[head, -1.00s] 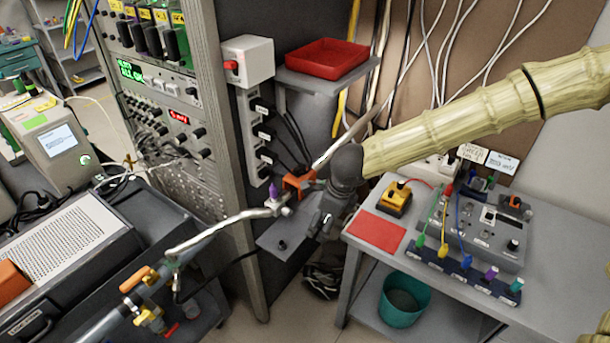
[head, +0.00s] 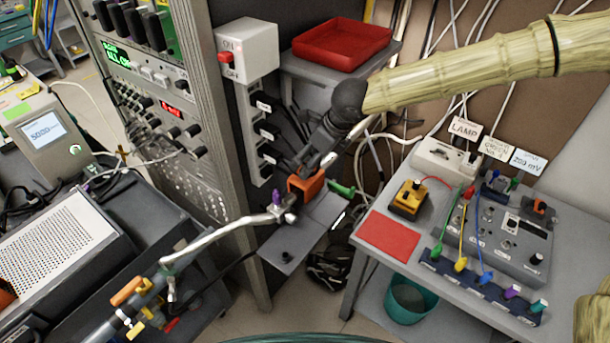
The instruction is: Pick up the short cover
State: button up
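No part is clearly recognisable to me as the short cover. My gripper (head: 308,162) is dark and points down and to the left, just above an orange block (head: 305,188) on the metal tube. Its fingers overlap the block's upper edge in this view; I cannot tell whether they touch it. The finger gap is too small and dark to read. A purple clip (head: 277,198) sits on the tube just left of the block. A green piece (head: 342,189) lies at the right end of the small grey shelf (head: 288,243) below.
The instrument rack (head: 165,120) stands close on the left, with a white switch box (head: 247,52) on its side. A red tray (head: 341,44) is behind my gripper. The right bench (head: 358,285) carries a red mat (head: 388,237), a yellow device (head: 409,199) and wired panels.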

jog(key=shift+w+f, duration=0.25)
jog(key=shift+f, duration=0.25)
jog(key=shift+w+f, duration=0.25)
jog(key=shift+f, duration=0.2)
jog(key=shift+s+a+f+p, duration=0.2)
jog(key=shift+s+f+p, duration=0.05)
jog(key=shift+f+p, duration=0.15)
jog(key=shift+p+x, duration=0.65)
jog(key=shift+x, duration=1.6)
jog(key=shift+s+d+f, duration=0.1)
jog(key=shift+s+d, duration=0.05)
jog(key=c, duration=1)
